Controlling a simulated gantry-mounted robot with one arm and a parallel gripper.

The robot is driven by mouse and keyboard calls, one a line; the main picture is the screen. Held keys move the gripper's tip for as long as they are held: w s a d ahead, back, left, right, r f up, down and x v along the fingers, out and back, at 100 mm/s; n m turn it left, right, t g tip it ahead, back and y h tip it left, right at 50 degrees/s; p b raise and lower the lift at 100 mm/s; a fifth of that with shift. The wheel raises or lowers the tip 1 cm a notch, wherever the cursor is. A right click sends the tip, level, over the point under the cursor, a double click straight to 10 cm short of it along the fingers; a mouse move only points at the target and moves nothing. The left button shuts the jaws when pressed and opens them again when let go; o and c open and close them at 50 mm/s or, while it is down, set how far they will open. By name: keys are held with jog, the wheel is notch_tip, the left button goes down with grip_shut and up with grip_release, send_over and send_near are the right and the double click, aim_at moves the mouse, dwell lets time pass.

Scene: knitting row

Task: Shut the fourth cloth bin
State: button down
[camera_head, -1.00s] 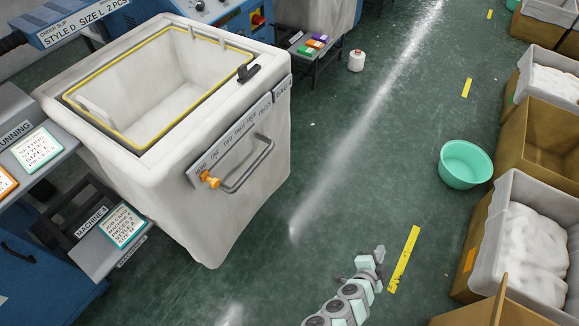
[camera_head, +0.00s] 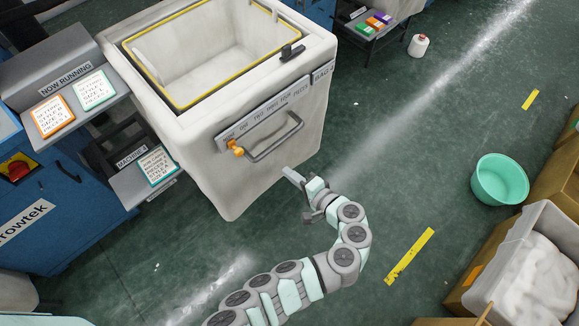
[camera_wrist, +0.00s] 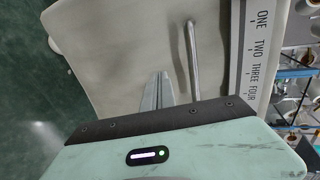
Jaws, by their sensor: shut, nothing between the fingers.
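The white cloth bin (camera_head: 262,165) next to the MACHINE 4 sign stands open at upper centre, with a yellow-edged opening and an empty-looking inside. Its front has a grey bar handle (camera_head: 275,140), an orange knob (camera_head: 236,148) and a lettered strip (camera_head: 265,115). My gripper (camera_head: 288,173) is shut and empty, below the handle and close to the bin's front. In the wrist view the shut fingers (camera_wrist: 157,90) point at the white front (camera_wrist: 110,45), beside the handle (camera_wrist: 193,50) and apart from it. I cannot tell whether they touch the front.
A MACHINE 4 sign (camera_head: 132,157) and a card shelf (camera_head: 150,180) stand left of the bin. A blue machine (camera_head: 60,215) is further left. A green tub (camera_head: 500,180) and cardboard boxes (camera_head: 483,268) are at right. The floor between is clear.

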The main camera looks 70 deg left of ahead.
jog(key=b, duration=0.2)
send_near(261, 149)
jog(key=x, duration=0.5)
jog(key=shift+s+f, duration=0.15)
jog(key=shift+f, duration=0.25)
jog(key=shift+s+a, duration=0.15)
jog(key=shift+a, duration=0.5)
